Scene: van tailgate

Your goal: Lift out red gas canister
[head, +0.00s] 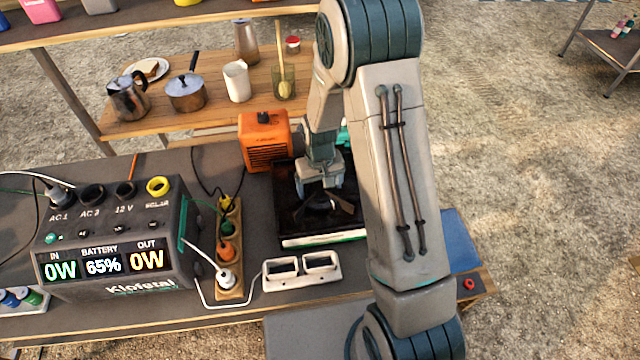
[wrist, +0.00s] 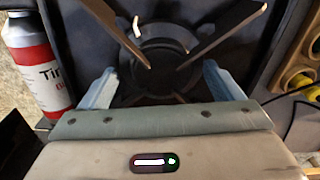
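The red gas canister (wrist: 38,65), with a white printed label and a pale grey top, shows at the left edge of the wrist view, beside the black camp stove (wrist: 82,50). I cannot make it out in the head view, where my arm covers that side of the stove (head: 325,241). My gripper (head: 322,190) points down over the stove's burner and pan supports. In the wrist view its two pale blue fingers (wrist: 160,72) are spread wide with nothing between them. The canister is outside the fingers, left of the left one.
An orange box (head: 265,140) stands behind the stove. A power station (head: 110,240), a socket strip (head: 229,255) with cables and a white double holder (head: 301,271) crowd the left and front. A shelf (head: 140,127) with pots stands behind. A blue panel (head: 460,240) is at right.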

